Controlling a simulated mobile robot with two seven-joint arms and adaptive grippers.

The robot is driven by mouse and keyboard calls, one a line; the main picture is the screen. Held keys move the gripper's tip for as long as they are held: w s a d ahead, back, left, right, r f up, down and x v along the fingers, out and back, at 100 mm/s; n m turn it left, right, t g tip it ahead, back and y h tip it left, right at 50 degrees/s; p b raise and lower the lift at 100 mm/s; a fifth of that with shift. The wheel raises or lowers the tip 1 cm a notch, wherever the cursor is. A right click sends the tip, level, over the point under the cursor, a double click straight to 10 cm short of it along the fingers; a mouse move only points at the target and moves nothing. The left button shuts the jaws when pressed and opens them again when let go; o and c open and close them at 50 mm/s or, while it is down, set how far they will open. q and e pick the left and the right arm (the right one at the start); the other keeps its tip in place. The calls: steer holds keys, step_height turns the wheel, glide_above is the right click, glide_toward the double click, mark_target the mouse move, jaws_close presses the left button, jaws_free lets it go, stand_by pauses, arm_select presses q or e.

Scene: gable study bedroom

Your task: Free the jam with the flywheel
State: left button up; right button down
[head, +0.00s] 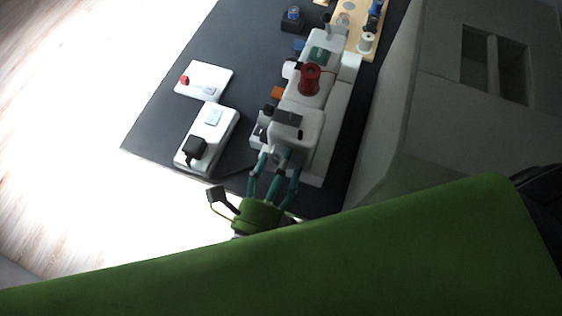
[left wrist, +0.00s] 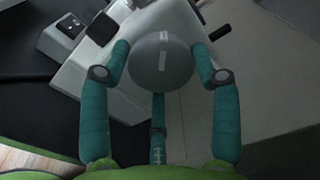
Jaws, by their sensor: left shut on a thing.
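A white sewing machine (head: 310,125) stands along the right part of the dark table, with a red spool (head: 309,79) on top. Its grey round flywheel (left wrist: 162,62), with white marks on its face, fills the middle of the left wrist view. My left gripper (left wrist: 160,50) has its teal fingers around the flywheel, one on each side and a third below, and is shut on it. In the head view the left gripper (head: 276,160) reaches the machine's near end from below, and the flywheel is mostly hidden there. My right gripper is not in view.
The dark table (head: 250,62) also bears a white box with a red button (head: 210,74) and a white box with a black plug (head: 217,130) at left. A wooden rack (head: 353,28) with spools stands at the back. A grey surface rises close on the right.

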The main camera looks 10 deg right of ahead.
arm_select(q)
steer(key=shift+w+a+r+n+p, duration=0.15)
steer(key=shift+n+p, duration=0.25)
steer(key=shift+n, duration=0.8)
steer(key=shift+w+a+r+n+p, duration=0.1)
steer(key=shift+n+p, duration=0.3)
steer(key=shift+n, duration=0.8)
steer(key=shift+f, duration=0.1)
steer(key=o, duration=1.1)
steer(key=shift+w+f, duration=0.15)
steer(key=shift+s, duration=0.25)
steer(key=v, duration=1.1)
steer(key=shift+s+a, duration=0.2)
steer(key=shift+a, duration=0.2)
